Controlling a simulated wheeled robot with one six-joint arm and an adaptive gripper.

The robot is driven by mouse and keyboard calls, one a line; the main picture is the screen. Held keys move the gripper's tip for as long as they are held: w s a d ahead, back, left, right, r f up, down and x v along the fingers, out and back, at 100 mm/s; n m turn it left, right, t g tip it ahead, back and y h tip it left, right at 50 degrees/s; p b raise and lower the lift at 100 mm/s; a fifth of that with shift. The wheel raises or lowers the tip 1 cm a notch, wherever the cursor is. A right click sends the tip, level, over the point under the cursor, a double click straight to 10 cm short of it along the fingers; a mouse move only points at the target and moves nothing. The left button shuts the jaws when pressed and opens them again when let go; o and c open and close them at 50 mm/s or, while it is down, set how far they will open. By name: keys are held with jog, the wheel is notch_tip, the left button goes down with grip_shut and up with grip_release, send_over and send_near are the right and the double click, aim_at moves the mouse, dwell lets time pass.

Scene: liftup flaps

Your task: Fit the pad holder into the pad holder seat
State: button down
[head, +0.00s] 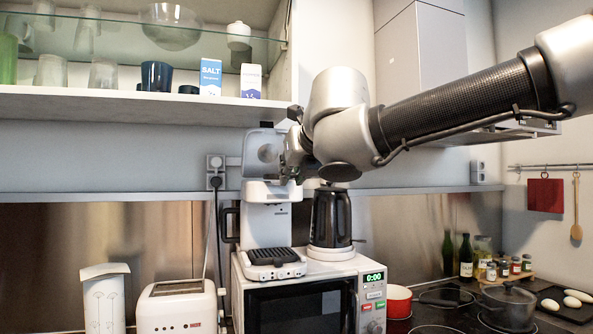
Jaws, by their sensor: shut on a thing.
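The white coffee machine (266,226) stands on the microwave with its lid (262,140) raised. The pad holder seat is at the top of its body, below the lid; its inside cannot be seen from this low angle. My gripper (291,168) is at the right side of the raised lid, just above the top of the body. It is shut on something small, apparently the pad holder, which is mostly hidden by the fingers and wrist. I cannot tell whether it touches the seat.
A black kettle (331,218) stands close right of the coffee machine, under my arm, on the microwave (312,297). A shelf (130,106) with glasses and cartons hangs at upper left. A toaster (177,308) is lower left; pots (508,304) stand on the right.

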jog(key=shift+w+a, duration=0.35)
jog(key=shift+w, duration=0.95)
jog(key=shift+w+a, duration=0.4)
jog(key=shift+w, duration=0.95)
jog(key=shift+w+a, duration=0.35)
jog(key=shift+w, duration=0.95)
jog(key=shift+f, duration=0.75)
jog(key=c, duration=1.2)
grip_release()
jog(key=v, duration=1.2)
